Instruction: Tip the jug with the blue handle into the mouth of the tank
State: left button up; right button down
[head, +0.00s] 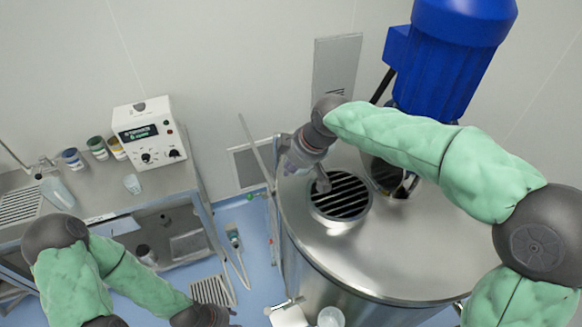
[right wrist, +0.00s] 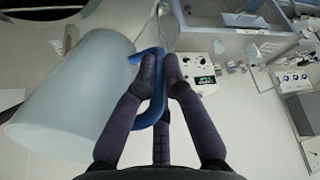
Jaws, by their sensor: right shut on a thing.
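The jug, a pale translucent vessel (right wrist: 75,95), fills the left of the right wrist view and lies slanted. Its blue handle (right wrist: 158,100) passes between the fingers of my right gripper (right wrist: 160,72), which is shut on it. In the head view my right gripper (head: 304,158) is above the left rim of the steel tank (head: 400,250), close beside its round grated mouth (head: 341,196). I cannot pick out the jug clearly there.
A blue motor (head: 450,50) stands behind the tank. A white control box (head: 150,135) and several small pots sit on the steel bench (head: 95,190) at the left. A translucent vessel (head: 331,318) shows at the bottom edge, in front of the tank.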

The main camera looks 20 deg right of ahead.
jog(key=shift+s+d+f+t+y+b, duration=0.2)
jog(key=shift+f+t+y+b, duration=0.25)
jog(key=shift+b, duration=1.35)
jog(key=shift+s+d+f+t+y+b, duration=0.15)
jog(key=shift+f+t+b, duration=0.35)
jog(key=shift+b, duration=1.25)
jog(key=shift+a+f+t+y+b, duration=0.15)
jog(key=shift+f+t+y+b, duration=1.15)
jog(key=shift+b, duration=4.9)
